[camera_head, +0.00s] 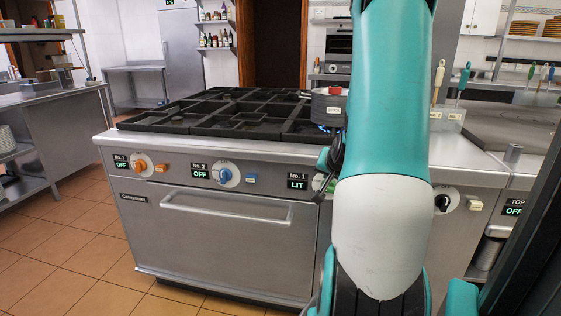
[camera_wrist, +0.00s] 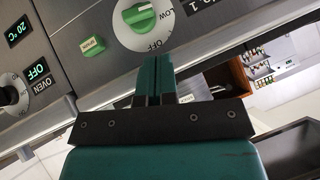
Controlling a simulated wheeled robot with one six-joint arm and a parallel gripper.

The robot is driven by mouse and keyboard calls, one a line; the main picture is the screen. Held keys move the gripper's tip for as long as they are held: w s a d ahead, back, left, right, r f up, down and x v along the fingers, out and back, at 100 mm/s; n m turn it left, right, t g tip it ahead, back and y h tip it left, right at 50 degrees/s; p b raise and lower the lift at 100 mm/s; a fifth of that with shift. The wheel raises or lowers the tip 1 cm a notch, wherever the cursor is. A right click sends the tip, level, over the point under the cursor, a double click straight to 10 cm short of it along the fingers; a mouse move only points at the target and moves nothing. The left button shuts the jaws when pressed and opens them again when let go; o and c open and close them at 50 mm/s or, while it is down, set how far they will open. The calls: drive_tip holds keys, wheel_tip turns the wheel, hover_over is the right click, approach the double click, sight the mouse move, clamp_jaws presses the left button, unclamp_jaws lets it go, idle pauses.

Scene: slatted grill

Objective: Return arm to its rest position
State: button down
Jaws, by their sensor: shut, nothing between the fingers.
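My gripper (camera_wrist: 157,66) is shut and empty in the wrist view. Its fingertips are close to the green knob (camera_wrist: 143,18) on the stove's front panel. I cannot tell whether they touch it. The knob has LOW and OFF marks around it, and a green button (camera_wrist: 93,46) is to its left. In the head view my teal and white arm (camera_head: 385,110) stands large in front of the stove's right part. It hides most of the gripper and the green knob.
The stove (camera_head: 215,235) has black grates (camera_head: 220,118), and a pot (camera_head: 328,105) sits at their right with a blue flame below. Utensils (camera_head: 438,82) stand in a holder right of my arm. A steel counter (camera_head: 50,98) is at left. Tiled floor between is clear.

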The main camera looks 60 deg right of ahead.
drive_tip(key=w+a+r+n+y+p, duration=0.2)
drive_tip(key=w+a+r+n+y, duration=0.15)
drive_tip(key=a, duration=0.65)
drive_tip(key=w+a+r+n+y+p, duration=0.25)
drive_tip(key=w+a+r, duration=0.2)
drive_tip(key=a, duration=0.55)
drive_tip(key=w+a+r+n+y+p, duration=0.2)
drive_tip(key=w+a+r+n+y, duration=0.15)
drive_tip(key=a, duration=0.65)
drive_tip(key=s+a+r+n+g+y+p, duration=0.1)
drive_tip(key=s+a+r+n+g+p, duration=0.1)
drive_tip(key=s+a+n, duration=0.4)
drive_tip(key=s+a+r+n+g+y+p, duration=0.1)
drive_tip(key=s+a+r+n+g+p, duration=0.2)
drive_tip(key=s+a+r+n, duration=0.3)
drive_tip(key=s+a+g, duration=0.1)
drive_tip(key=s+a, duration=0.3)
drive_tip(key=a, duration=0.6)
drive_tip(key=shift+s+r+n, duration=0.15)
drive_tip(key=shift+r+n, duration=0.15)
drive_tip(key=shift+n, duration=0.05)
drive_tip(key=shift+a, duration=0.1)
